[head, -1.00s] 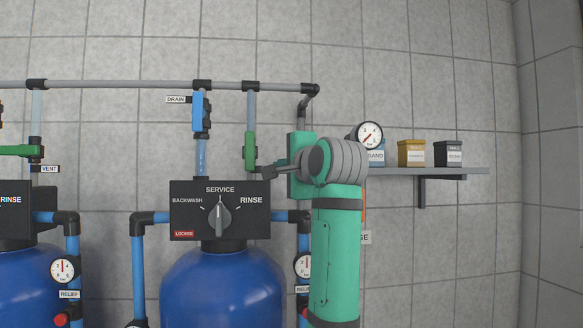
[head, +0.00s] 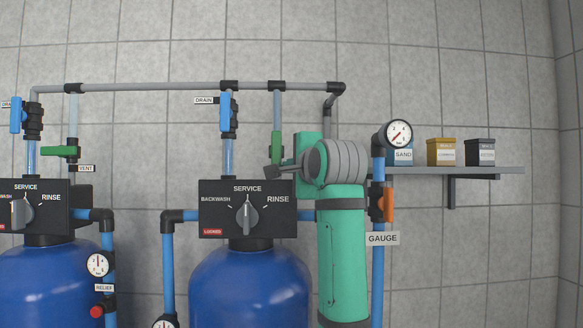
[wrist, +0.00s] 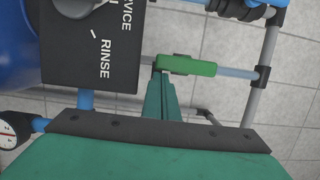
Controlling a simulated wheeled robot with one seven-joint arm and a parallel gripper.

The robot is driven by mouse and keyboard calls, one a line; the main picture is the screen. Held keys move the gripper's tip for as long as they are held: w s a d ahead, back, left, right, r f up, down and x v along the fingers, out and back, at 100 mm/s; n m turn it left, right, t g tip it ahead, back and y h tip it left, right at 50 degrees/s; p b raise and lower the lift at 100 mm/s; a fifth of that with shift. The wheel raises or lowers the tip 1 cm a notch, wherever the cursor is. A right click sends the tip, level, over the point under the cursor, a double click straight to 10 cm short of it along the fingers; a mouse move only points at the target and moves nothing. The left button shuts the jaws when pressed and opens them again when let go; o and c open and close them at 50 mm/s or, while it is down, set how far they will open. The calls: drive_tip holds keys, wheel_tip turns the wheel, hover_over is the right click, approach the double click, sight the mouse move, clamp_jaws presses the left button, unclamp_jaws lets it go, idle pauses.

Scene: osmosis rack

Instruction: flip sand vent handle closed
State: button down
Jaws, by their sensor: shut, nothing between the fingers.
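A green vent handle (head: 277,147) hangs upright, in line with its pipe, above the right-hand tank. In the wrist view the same handle (wrist: 188,65) lies along the pipe, just beyond my fingertips. A second green handle (head: 60,151) sits crosswise to its pipe above the left tank, near a VENT label (head: 86,169). Which tank holds sand I cannot tell. My gripper (head: 272,172) is shut and empty, just below the lower end of the right handle. Its closed fingers show in the wrist view (wrist: 160,80). Whether they touch the handle I cannot tell.
A black SERVICE panel (head: 222,218) with a grey knob is just below my gripper. Blue drain handles, such as one (head: 225,112), are on nearby pipes. To the right are a gauge pipe with an orange handle (head: 388,205) and a shelf (head: 470,171) with several small boxes.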

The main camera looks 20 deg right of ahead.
drive_tip(key=a+m+h, duration=0.1)
drive_tip(key=a+m, duration=0.1)
drive_tip(key=m, duration=0.3)
drive_tip(key=w+a+m+t+h, duration=0.1)
drive_tip(key=a+m, duration=0.1)
drive_tip(key=m, duration=0.4)
drive_tip(key=w+a+m+t+h, duration=0.1)
drive_tip(key=a+m, duration=0.1)
drive_tip(key=m, duration=0.3)
drive_tip(key=shift+a+f+m, duration=0.1)
drive_tip(key=shift+f+m, duration=0.1)
drive_tip(key=shift+m, duration=0.1)
drive_tip(key=shift+s+a+r+m+h, duration=0.1)
drive_tip(key=shift+a+r+m+h, duration=0.2)
drive_tip(key=shift+m, duration=0.4)
drive_tip(key=shift+a+r+m+h, duration=0.2)
drive_tip(key=shift+m+h, duration=0.2)
drive_tip(key=shift+m, duration=0.3)
drive_tip(key=shift+w, duration=0.2)
